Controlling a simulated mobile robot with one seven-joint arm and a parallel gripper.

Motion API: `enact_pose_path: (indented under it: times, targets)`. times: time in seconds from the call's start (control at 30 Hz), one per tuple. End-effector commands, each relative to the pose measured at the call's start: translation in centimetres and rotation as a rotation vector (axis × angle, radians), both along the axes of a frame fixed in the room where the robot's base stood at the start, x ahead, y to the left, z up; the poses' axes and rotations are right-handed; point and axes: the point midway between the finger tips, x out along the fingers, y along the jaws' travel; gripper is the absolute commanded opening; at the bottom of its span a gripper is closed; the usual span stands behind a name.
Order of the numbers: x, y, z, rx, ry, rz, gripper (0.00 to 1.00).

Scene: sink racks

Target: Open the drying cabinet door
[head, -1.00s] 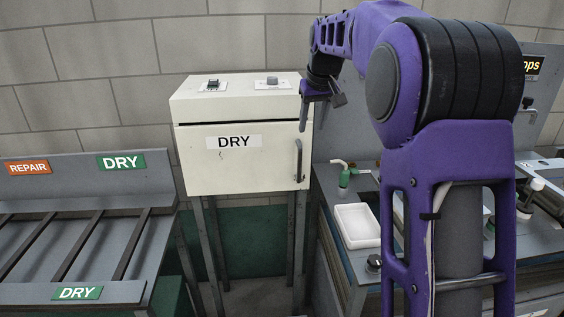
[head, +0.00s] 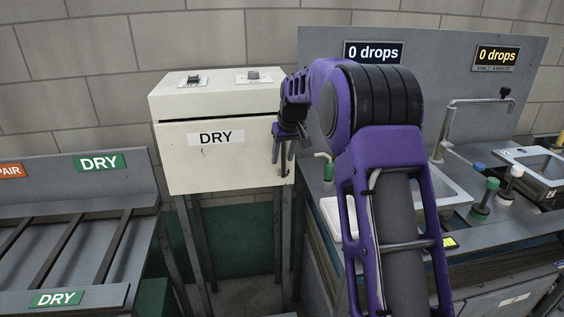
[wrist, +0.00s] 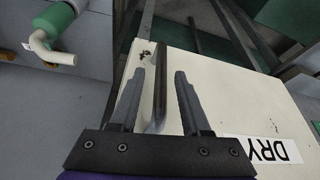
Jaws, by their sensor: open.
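The drying cabinet (head: 170,101) is a cream box on dark legs, with a DRY label on its front door (head: 225,170). The door looks shut. My gripper (head: 281,160) is at the door's right edge, pointing down in the head view and covering most of the handle there. In the wrist view, my gripper (wrist: 160,74) is open, with the dark bar handle (wrist: 161,85) between its two fingers. Gaps show on both sides of the bar, so I see no grip on it. How deep the bar sits between the fingers is hard to tell.
A grey slatted rack (head: 70,215) stands left of the cabinet. A counter (head: 475,235) with a sink, taps and a white tray (head: 331,213) is close on the right. A green-and-white tap (wrist: 55,30) shows in the wrist view. Floor shows under the cabinet.

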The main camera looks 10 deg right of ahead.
Motion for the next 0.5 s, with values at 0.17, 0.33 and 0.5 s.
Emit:
enact_pose_path:
  times: [0.17, 0.33, 0.5]
  targets:
    - [0.7, 0.1, -1.7, 0.0, 0.001, 0.0, 0.47]
    - [0.8, 0.2, -2.0, 0.0, 0.0, 0.0, 0.47]
    - [0.8, 0.2, -2.0, 0.0, 0.0, 0.0, 0.47]
